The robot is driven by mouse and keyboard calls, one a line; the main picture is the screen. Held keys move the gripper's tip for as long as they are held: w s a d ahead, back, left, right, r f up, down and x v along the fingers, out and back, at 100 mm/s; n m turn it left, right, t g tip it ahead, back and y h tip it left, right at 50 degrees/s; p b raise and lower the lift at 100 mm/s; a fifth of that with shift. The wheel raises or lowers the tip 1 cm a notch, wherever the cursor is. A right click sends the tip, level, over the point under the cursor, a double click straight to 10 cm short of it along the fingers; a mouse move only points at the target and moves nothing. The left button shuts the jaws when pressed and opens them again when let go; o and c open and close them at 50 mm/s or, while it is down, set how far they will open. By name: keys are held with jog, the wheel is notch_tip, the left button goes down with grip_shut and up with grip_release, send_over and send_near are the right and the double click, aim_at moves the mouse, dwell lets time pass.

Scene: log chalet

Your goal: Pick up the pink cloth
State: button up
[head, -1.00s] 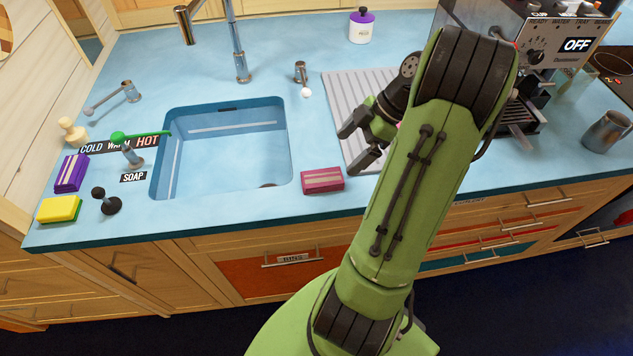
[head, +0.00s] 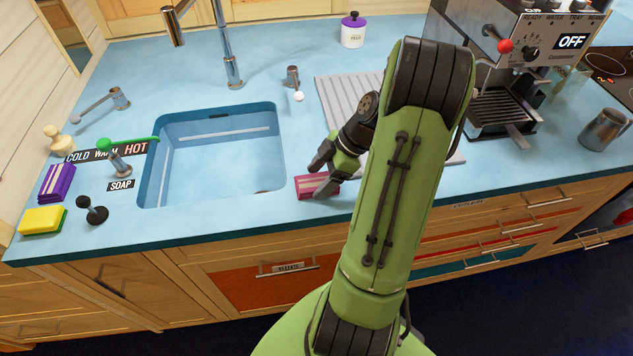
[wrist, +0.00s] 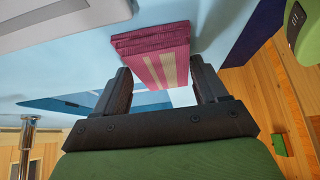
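The pink cloth (head: 313,186) is a folded, flat stack with pale stripes. It lies on the blue counter between the sink's right edge and the counter's front. It also shows in the wrist view (wrist: 152,50), just past the fingertips and roughly in line with the gap between them. My gripper (head: 321,174) is at the cloth in the head view, and its fingers cover part of it. In the wrist view my gripper (wrist: 160,82) is open, with one finger on each side of the gap. I cannot tell whether a finger touches the cloth.
The sink (head: 215,160) is left of the cloth. A ridged drainboard (head: 345,95) lies behind my arm, with a coffee machine (head: 510,75) to the right. A purple cloth (head: 57,183) and a yellow sponge (head: 42,220) are at the far left. A small tap (head: 293,78) stands behind.

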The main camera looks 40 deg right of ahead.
aim_at(320, 180)
jog(key=c, duration=0.6)
notch_tip(320, 180, up, 10)
jog(key=p, duration=0.3)
jog(key=o, duration=0.4)
jog(key=shift+c, duration=1.3)
